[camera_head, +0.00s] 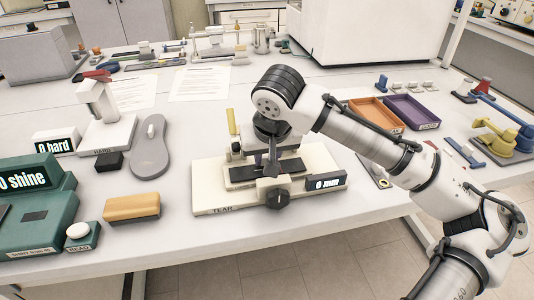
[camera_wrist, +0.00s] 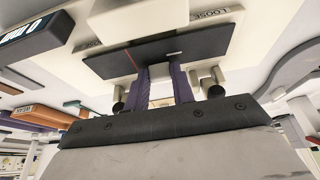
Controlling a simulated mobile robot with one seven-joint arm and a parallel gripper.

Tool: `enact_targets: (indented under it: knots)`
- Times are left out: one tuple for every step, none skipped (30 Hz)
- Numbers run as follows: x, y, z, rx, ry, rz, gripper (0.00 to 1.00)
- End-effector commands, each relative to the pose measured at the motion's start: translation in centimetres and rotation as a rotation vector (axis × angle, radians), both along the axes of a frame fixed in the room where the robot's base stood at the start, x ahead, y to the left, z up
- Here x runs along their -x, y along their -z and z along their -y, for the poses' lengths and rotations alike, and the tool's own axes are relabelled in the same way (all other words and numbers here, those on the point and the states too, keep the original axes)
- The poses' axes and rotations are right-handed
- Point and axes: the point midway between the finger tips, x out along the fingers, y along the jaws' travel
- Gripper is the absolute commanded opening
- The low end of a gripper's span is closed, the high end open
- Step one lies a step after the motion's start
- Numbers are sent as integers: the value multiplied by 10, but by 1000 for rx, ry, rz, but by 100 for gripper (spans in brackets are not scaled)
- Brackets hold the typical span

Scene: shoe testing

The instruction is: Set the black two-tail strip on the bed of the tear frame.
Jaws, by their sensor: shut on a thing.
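The cream tear frame (camera_head: 213,193), labelled TEAR, stands at the middle of the bench's front. It has a black knob (camera_head: 277,200) in front and a small dark display (camera_head: 327,181) at its right. The black strip (camera_head: 243,173) lies level over the frame's bed; in the wrist view it is a flat dark piece (camera_wrist: 205,42) with a small red mark. My gripper (camera_head: 271,163) comes down from above and is shut on the strip, its two purple fingers (camera_wrist: 163,70) meeting it near the middle. I cannot tell whether the strip touches the bed. Its tails are not distinguishable.
A tan block (camera_head: 132,207) and a grey shoe sole (camera_head: 150,150) lie left of the frame. An orange tray (camera_head: 376,116) and a purple tray (camera_head: 411,112) stand to the right, behind my arm. A yellow clamp-like device (camera_head: 503,140) is at the far right.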

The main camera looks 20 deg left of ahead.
Motion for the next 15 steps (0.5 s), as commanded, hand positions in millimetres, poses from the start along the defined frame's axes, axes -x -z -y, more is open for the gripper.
enact_targets:
  knots:
    - [0, 2, 0, 0, 0, 0, 3]
    - [0, 3, 0, -1, 0, -1, 3]
    - [0, 4, 0, -1, 0, -1, 3]
    - [0, 4, 0, 0, 0, 0, 26]
    - [0, 3, 0, 0, 0, 0, 30]
    - [0, 3, 0, 0, 0, 0, 35]
    - [0, 3, 0, 0, 0, 0, 39]
    - [0, 3, 0, 0, 0, 0, 43]
    - [0, 3, 0, 0, 0, 0, 48]
    - [0, 3, 0, 0, 0, 0, 50]
    - [0, 3, 0, 0, 0, 0, 50]
    - [0, 3, 0, 0, 0, 0, 50]
    - [0, 3, 0, 0, 0, 0, 50]
    - [0, 3, 0, 0, 0, 0, 50]
    - [0, 3, 0, 0, 0, 0, 50]
